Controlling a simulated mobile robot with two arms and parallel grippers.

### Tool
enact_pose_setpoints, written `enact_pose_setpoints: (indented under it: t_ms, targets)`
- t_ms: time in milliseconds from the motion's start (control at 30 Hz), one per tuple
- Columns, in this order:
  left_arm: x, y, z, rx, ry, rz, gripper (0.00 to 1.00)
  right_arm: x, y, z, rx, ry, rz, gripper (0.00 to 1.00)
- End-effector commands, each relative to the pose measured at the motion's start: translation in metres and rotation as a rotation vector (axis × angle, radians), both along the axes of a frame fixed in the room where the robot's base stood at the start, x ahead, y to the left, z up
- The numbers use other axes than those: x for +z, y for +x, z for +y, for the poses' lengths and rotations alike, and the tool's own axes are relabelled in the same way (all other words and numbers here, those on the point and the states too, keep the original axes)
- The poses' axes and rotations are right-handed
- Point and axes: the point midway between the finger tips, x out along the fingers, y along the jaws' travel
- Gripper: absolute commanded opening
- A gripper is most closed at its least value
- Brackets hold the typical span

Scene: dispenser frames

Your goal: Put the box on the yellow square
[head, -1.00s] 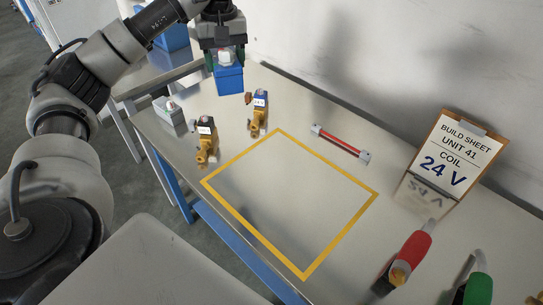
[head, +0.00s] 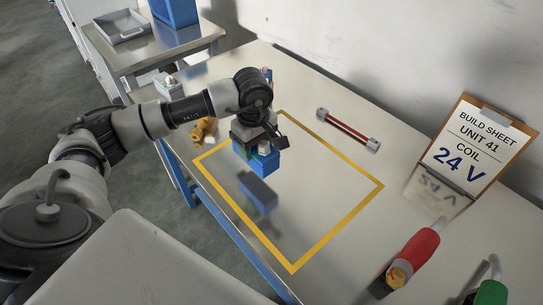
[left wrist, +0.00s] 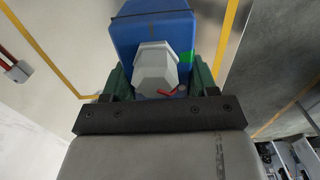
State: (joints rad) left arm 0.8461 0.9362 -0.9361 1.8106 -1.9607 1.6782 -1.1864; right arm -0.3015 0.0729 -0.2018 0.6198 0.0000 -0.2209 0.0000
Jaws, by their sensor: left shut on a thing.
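The blue box (head: 264,161) is held above the table by my left gripper (head: 256,139), over the far-left part of the yellow square (head: 337,229). A dark reflection or shadow shows on the table below it, apart from it. The yellow square is an outline on the bare metal tabletop. In the left wrist view the green fingers (left wrist: 160,82) are shut around a pale grey hexagonal part (left wrist: 157,66) on the blue box (left wrist: 153,32). A yellow line (left wrist: 42,50) runs past on the left. My right gripper is not in view.
A build sheet reading "24 V" (head: 470,148) stands at right. Red (head: 415,255) and green (head: 487,292) cylindrical items lie at the near right. A brass fitting (head: 203,131) stands left of the square. The square's interior is otherwise clear.

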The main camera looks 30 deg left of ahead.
Motion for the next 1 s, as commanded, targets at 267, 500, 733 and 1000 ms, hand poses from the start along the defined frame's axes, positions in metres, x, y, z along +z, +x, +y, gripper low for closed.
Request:
enact_pose_setpoints:
  t_ms: [267,500,733,1000]
  targets:
    - [-0.020,0.026,-0.024,-0.001,0.001,-0.001,0.29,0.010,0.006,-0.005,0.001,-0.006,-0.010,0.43]
    - [-0.043,0.026,-0.024,0.001,0.001,0.004,0.29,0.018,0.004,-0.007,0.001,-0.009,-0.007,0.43]
    - [-0.062,0.027,-0.024,-0.001,0.001,-0.001,0.29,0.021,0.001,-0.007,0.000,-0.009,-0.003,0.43]
    - [-0.066,0.027,-0.024,-0.001,0.001,-0.001,0.29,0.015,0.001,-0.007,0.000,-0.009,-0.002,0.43]
